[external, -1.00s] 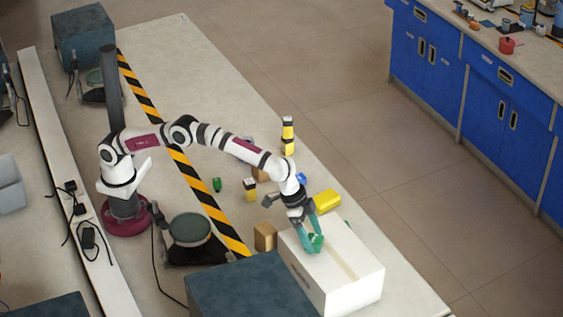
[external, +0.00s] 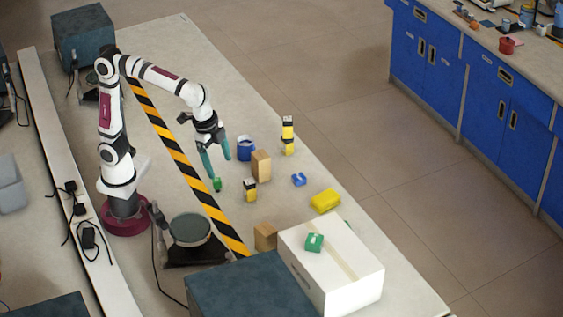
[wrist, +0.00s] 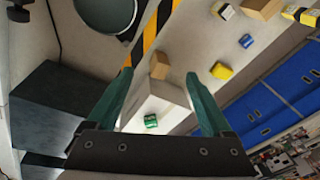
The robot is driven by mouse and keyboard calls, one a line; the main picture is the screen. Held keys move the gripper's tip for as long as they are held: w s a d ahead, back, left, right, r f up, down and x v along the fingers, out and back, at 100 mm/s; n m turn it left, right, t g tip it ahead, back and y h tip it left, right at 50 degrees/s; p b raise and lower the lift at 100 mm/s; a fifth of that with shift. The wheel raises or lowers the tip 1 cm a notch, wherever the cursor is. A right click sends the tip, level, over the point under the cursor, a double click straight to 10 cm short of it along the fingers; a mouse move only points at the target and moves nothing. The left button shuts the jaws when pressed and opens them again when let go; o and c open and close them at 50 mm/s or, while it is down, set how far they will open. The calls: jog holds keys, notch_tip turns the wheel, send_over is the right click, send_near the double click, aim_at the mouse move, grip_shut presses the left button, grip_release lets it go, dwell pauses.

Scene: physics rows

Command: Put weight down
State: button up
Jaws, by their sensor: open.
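A green block (external: 314,242) with a pale mark on top rests on the white box (external: 345,275); it looks like the weight, though I cannot be certain. The wrist view also shows the green block (wrist: 150,121) on the box, well away from the fingers. My gripper (external: 219,167) is open, with nothing between its teal fingers. The wrist view shows both fingers of my gripper (wrist: 159,73) spread wide.
Wooden blocks (external: 261,165), yellow-and-black items (external: 288,135), a blue cup (external: 246,148), a blue piece (external: 299,179) and a yellow block (external: 325,201) stand around mid-table. A round-topped scale (external: 190,230) and a dark box (external: 250,290) are at the front.

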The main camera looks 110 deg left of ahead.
jog(key=s+a+f+m+g, duration=0.1)
jog(key=s+f, duration=0.2)
jog(key=s, duration=0.7)
jog(key=s+a+f+m+g, duration=0.1)
jog(key=s+f, duration=0.3)
jog(key=s, duration=0.7)
jog(key=shift+s+a+y, duration=0.2)
jog(key=shift+a+y, duration=0.1)
jog(key=shift+a, duration=0.15)
jog(key=shift+w, duration=0.1)
jog(key=n+t+y, duration=0.1)
jog(key=n+t, duration=0.2)
jog(key=n, duration=1.1)
send_over(299, 176)
jog(key=s+d, duration=0.2)
notch_tip(299, 176, down, 16)
jog(key=shift+s+d+r, duration=0.1)
jog(key=shift+s+d, duration=0.05)
jog(key=shift+t, duration=0.3)
jog(key=x, duration=0.6)
grip_shut()
